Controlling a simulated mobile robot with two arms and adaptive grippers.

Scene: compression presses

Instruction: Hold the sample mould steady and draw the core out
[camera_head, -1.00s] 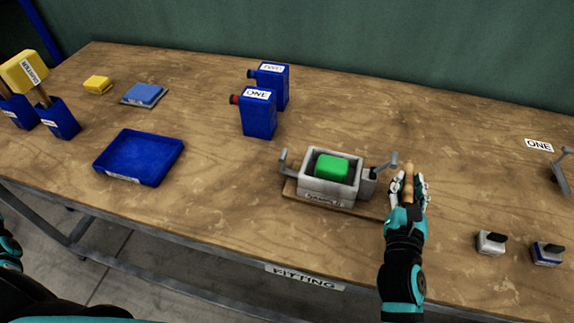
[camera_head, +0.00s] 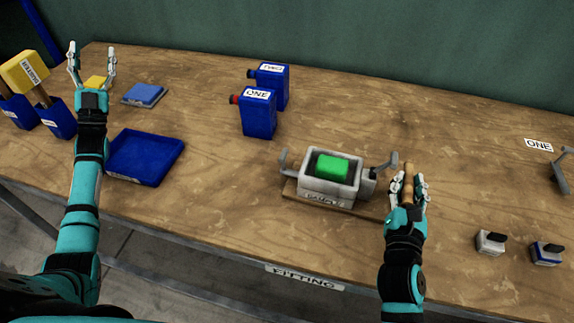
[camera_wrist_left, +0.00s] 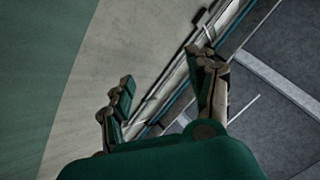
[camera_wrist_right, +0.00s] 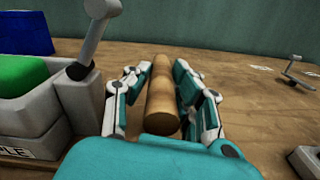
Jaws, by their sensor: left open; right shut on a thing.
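The grey sample mould (camera_head: 325,193) sits on a wooden board on the bench, a lever at each end and a label on its front. A green block (camera_head: 332,167) sits in its open top; the right wrist view also shows the green block (camera_wrist_right: 24,74). My right gripper (camera_head: 414,183) is beside the mould's right end, shut on an upright wooden handle (camera_head: 408,184), which also shows between the fingers in the right wrist view (camera_wrist_right: 162,98). What the handle joins to below is hidden. My left gripper (camera_head: 91,62) is raised at the far left, open and empty.
An empty blue tray (camera_head: 143,157) lies left of the mould. Blue bottles ONE (camera_head: 258,115) and TWO (camera_head: 273,82) stand behind. Yellow-headed duster tools (camera_head: 25,73) stand far left. Two small blocks (camera_head: 491,242) are at right. Bench is clear between tray and mould.

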